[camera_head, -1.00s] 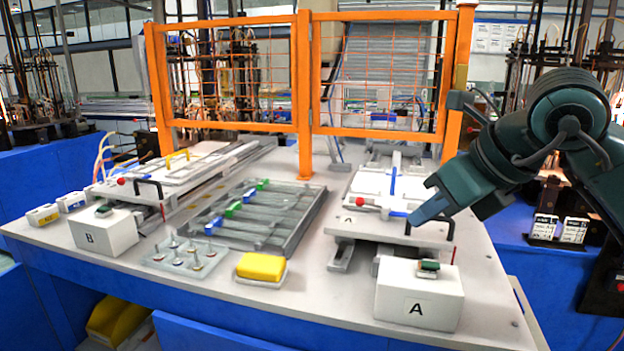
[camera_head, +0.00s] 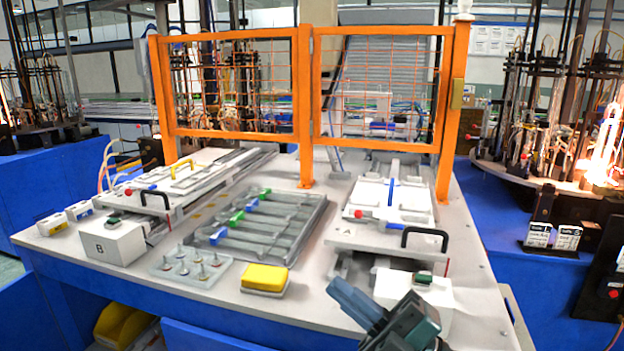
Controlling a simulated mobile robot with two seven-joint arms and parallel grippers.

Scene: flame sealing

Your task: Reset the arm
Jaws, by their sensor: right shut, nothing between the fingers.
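My right gripper (camera_head: 350,298) is low at the front right of the table. It is shut and empty, its blue-grey fingers pointing up and left. It covers part of the white box A (camera_head: 392,283), whose letter is hidden; the box's green button (camera_head: 424,277) shows above the gripper. The right fixture (camera_head: 385,238) stands behind, with a black handle (camera_head: 425,232) at its front, a red knob and a blue bar. The gripper is apart from that handle in the picture. My left gripper is not in view.
An orange mesh guard (camera_head: 305,110) stands across the back. The left fixture (camera_head: 200,178), box B (camera_head: 113,243), a grey tray with blue and green pieces (camera_head: 300,225), a clear plate with small pegs (camera_head: 170,266) and a yellow block (camera_head: 264,278) occupy the table's left and middle.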

